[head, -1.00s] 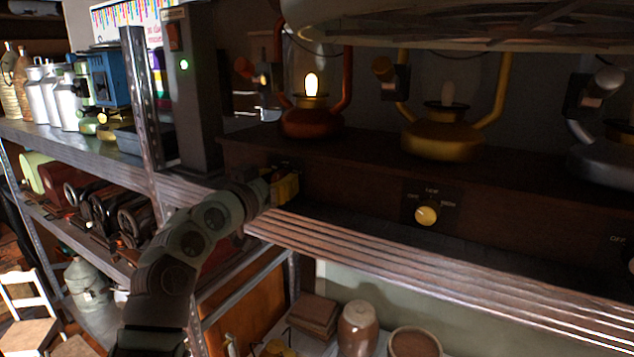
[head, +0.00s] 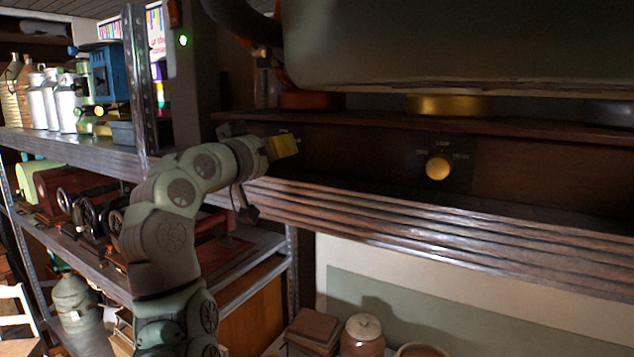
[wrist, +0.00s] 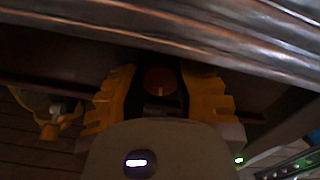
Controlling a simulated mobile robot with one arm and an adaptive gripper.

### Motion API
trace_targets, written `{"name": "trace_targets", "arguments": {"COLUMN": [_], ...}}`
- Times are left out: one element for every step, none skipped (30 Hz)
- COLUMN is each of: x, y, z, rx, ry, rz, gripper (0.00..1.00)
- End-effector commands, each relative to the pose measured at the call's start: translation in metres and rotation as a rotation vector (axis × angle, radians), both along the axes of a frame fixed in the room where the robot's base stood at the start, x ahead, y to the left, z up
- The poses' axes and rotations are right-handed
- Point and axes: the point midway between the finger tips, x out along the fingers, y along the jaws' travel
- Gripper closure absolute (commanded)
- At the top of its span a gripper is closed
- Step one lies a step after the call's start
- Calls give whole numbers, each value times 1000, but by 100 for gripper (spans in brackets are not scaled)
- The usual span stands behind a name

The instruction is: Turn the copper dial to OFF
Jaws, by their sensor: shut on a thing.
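The copper dial (wrist: 160,80) shows in the wrist view as a round reddish knob with a pale pointer line, between the two yellow fingers. My gripper (wrist: 158,97) is shut on it, with one finger on each side. In the head view my gripper (head: 285,146) is at the left end of the dark wooden panel (head: 350,153), and it hides the copper dial there. The dial's lettering cannot be read. The copper lamp's base (head: 310,100) stands on the panel's top above my gripper, its upper part hidden.
A brass dial (head: 437,168) sits on the same panel to the right. A ribbed shelf edge (head: 400,225) runs below the panel. A large dark shape (head: 450,45) covers the upper right. Metal shelves (head: 80,143) with white cans (head: 65,105) stand at left.

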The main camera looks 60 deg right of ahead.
Motion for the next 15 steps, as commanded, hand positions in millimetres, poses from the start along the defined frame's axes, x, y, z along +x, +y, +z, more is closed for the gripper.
{"name": "trace_targets", "arguments": {"x": [-7, -7, -6, -6, -6, -6, -6, -6, -6, -6, -6, -5, -5, -4, -4], "y": [-2, -2, -2, -2, -2, -2, -2, -2, -2, -2, -2, -2, -1, -1, -1], "z": [-2, -2, -2, -2, -2, -2, -1, -2, -1, -2, -2, -1, -1, -1, -1], "rx": [3, 3, 3, 3, 4, 4, 3, 3, 3, 3, 3, 2, 2, 2, 1], "ry": [15, 19, 22, 23, 23, 22, 22, 22, 21, 21, 21, 20, 20, 20, 19], "rz": [-23, -23, -22, -22, -21, -21, -20, -19, -19, -19, -19, -18, -17, -15, -14], "gripper": [100, 100, 100, 100, 100, 100, 100, 100, 100, 100, 67, 63, 60, 57, 53]}}
